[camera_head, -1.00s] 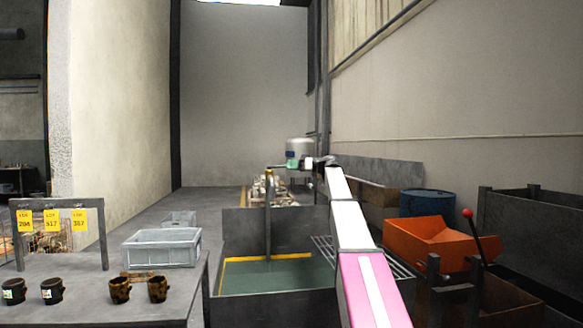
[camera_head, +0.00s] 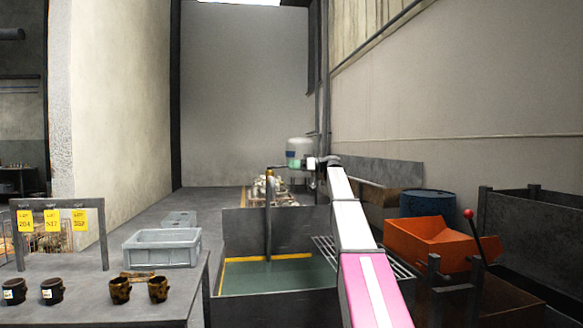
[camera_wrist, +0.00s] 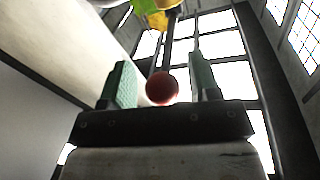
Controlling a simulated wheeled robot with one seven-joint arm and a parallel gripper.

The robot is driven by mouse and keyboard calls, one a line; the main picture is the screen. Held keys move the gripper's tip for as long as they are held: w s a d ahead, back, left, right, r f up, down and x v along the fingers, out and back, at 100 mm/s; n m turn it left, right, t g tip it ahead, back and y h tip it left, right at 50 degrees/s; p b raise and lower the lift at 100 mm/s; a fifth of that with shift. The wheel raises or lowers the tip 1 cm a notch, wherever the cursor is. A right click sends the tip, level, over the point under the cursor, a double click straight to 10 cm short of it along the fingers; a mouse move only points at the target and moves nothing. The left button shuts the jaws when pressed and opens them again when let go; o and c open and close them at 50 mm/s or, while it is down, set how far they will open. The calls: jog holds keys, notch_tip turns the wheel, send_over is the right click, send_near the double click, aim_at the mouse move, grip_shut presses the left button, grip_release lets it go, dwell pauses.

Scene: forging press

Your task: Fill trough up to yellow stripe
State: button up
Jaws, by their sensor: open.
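The trough (camera_head: 291,306) is a dark grey tank at lower centre in the head view. Green liquid (camera_head: 280,280) lies in it. The yellow stripe (camera_head: 225,272) shows along its inner left and back walls, right at the edge of the liquid. An upright pipe (camera_head: 268,225) with a brass-coloured top stands at the trough's back. My gripper is open in the wrist view (camera_wrist: 163,80), its green-padded fingers apart. A red ball-shaped knob (camera_wrist: 161,88) appears between the fingers; I cannot tell whether they touch it. In the head view my gripper is small and far off, near the pipe's top.
A table (camera_head: 110,306) at left bears a grey crate (camera_head: 160,248) and several dark cups. A wire rack lies right of the trough. Farther right are an orange bin (camera_head: 415,244), a red-knobbed lever (camera_head: 474,228) and a blue drum (camera_head: 428,204).

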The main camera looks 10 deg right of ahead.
jog(key=s+d, duration=0.1)
jog(key=d, duration=0.8)
jog(key=shift+s+d, duration=0.4)
